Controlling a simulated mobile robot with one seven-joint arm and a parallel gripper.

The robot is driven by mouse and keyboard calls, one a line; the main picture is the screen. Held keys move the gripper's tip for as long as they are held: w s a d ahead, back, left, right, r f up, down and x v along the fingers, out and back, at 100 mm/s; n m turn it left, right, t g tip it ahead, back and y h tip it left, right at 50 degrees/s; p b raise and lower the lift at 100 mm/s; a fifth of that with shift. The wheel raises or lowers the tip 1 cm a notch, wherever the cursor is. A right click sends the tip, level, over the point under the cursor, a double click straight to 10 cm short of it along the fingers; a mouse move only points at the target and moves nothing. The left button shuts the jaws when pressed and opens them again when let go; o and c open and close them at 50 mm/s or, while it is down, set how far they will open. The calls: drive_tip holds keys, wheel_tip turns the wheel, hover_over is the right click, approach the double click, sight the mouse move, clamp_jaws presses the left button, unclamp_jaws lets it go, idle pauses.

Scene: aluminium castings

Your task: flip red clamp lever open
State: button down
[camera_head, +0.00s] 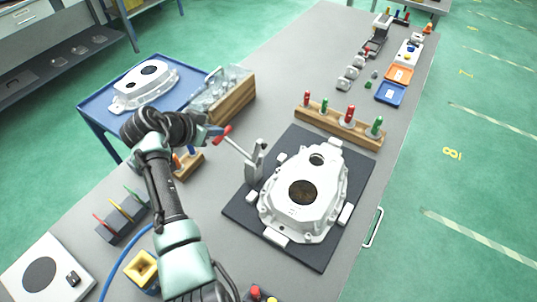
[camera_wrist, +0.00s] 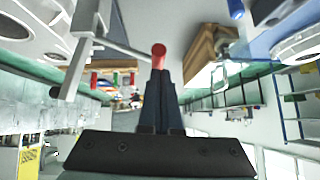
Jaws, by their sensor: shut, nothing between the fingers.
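The clamp (camera_head: 254,162) is a grey metal upright on the dark plate (camera_head: 243,222), beside the white casting (camera_head: 318,205). Its lever is a thin metal rod that slants up and left to a red grip (camera_head: 222,140). My gripper (camera_head: 212,133) is at the red grip end, over the table left of the clamp. In the wrist view, my gripper's dark fingers (camera_wrist: 161,90) are together, and the red grip (camera_wrist: 158,56) shows right at their tips. The rod runs left from it to the clamp (camera_wrist: 85,30). I cannot tell whether the fingers touch the grip.
A wooden crate of clear items (camera_head: 232,100) stands behind my gripper. A wooden rack with red and green pegs (camera_head: 338,127) stands behind the plate. A blue cart (camera_head: 95,105) holds another casting (camera_head: 145,84) at left. Bare tabletop lies between crate and rack.

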drive_tip(key=shift+a+f, duration=0.1)
drive_tip(key=shift+f, duration=0.15)
idle(0.6)
drive_tip(key=shift+s+a+r, duration=0.15)
drive_tip(key=shift+a+r, duration=0.05)
drive_tip(key=b+v, duration=0.1)
drive_tip(key=v, duration=1.1)
drive_tip(key=shift+r+b, duration=0.3)
drive_tip(key=shift+b, duration=0.05)
drive_tip(key=shift+s, duration=0.1)
